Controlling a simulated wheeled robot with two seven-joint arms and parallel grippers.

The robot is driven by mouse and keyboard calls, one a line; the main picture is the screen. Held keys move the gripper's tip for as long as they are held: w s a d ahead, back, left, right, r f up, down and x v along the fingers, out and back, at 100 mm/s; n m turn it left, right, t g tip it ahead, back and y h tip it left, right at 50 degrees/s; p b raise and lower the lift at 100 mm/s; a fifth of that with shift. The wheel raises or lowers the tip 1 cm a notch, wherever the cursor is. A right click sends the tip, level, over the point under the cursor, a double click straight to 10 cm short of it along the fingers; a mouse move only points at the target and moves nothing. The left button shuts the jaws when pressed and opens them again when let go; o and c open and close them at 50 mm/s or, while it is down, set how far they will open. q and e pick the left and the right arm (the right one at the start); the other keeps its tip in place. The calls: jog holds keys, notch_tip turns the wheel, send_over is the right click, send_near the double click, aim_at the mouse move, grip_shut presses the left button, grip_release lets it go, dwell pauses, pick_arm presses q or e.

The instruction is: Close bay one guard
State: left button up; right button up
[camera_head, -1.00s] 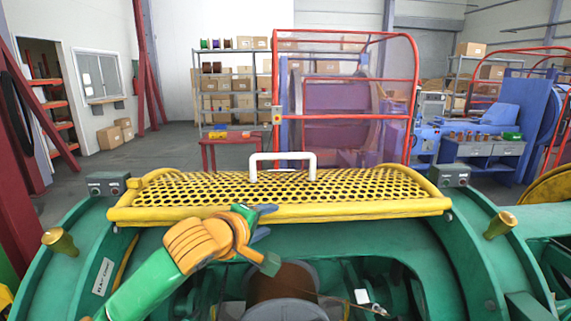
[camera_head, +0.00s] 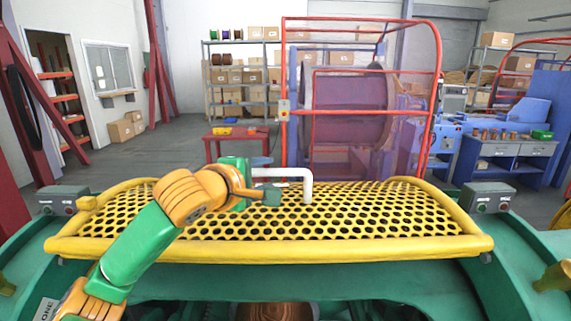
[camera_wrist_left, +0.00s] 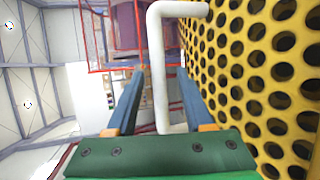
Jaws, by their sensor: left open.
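The bay one guard is a yellow perforated panel (camera_head: 380,215) with a thick yellow frame. It spans the top of the green machine in the head view. Its white U-shaped handle (camera_head: 308,186) stands up from the mesh near the middle. My left gripper (camera_head: 266,180) is at the left part of the handle, just above the mesh. In the left wrist view, the handle's white bar (camera_wrist_left: 158,70) lies between the two open fingers (camera_wrist_left: 160,100), with space on both sides. The gripper partly hides the handle's left end in the head view. My right gripper is not in view.
Grey button boxes (camera_head: 62,199) and (camera_head: 489,197) flank the guard. A brown spool (camera_head: 270,313) shows below its front edge. Behind stand a red-framed cage (camera_head: 435,100), a red table (camera_head: 215,140) and shelves with boxes. Open floor lies at the left.

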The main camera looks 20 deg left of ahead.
pick_arm(q)
jog(key=w+p, duration=0.2)
jog(key=w, duration=0.1)
jog(key=shift+w+a+p, duration=0.1)
jog(key=shift+p, duration=0.3)
jog(key=shift+w+f, duration=0.2)
jog(key=shift+w, duration=0.1)
jog(key=shift+w+f, duration=0.5)
jog(key=shift+w, duration=0.2)
jog(key=shift+s, duration=0.1)
grip_shut()
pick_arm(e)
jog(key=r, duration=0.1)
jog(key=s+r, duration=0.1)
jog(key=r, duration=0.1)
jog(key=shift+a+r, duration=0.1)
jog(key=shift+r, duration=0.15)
